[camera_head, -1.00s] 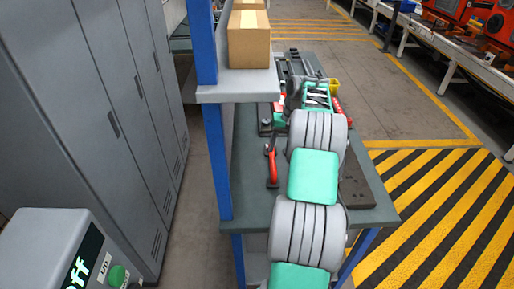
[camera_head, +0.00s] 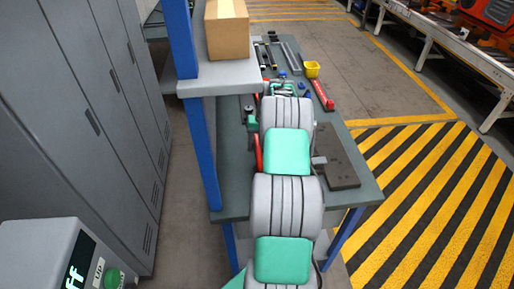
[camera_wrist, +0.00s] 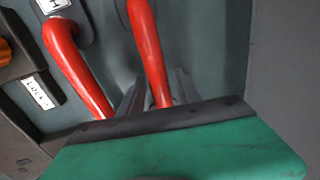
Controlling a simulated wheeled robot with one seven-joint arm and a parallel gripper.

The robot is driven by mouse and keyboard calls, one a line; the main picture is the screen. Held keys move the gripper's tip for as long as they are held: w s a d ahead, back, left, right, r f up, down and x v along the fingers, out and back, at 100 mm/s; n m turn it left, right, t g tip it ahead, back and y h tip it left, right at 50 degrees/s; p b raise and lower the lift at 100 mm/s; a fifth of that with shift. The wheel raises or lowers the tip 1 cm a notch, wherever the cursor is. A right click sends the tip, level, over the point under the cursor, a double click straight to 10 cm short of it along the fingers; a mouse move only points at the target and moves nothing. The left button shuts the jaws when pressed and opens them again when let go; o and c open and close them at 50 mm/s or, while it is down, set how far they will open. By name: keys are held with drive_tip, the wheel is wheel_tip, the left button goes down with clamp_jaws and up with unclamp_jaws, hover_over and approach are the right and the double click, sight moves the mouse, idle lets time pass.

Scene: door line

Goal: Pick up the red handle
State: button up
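In the wrist view two red handles show. One red handle (camera_wrist: 148,45) runs down between the fingers of my gripper (camera_wrist: 157,88). The second, bent red handle (camera_wrist: 72,58) lies to its left, outside the fingers. My gripper's fingers are spread apart, and whether either touches the handle cannot be told. The lower ends of both handles are hidden by the gripper body. In the head view a red handle (camera_head: 258,152) shows partly behind my arm on the workbench (camera_head: 235,180); my fingers are hidden there.
A dark part with an orange knob (camera_wrist: 6,52) and a label sits left in the wrist view. A shelf (camera_head: 220,78) with a cardboard box (camera_head: 227,30) overhangs the bench's left. A dark block (camera_head: 335,158), a red tool (camera_head: 322,93) and a yellow bin (camera_head: 312,69) lie right.

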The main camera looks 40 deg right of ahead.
clamp_jaws()
drive_tip(key=shift+r, duration=0.1)
idle(0.5)
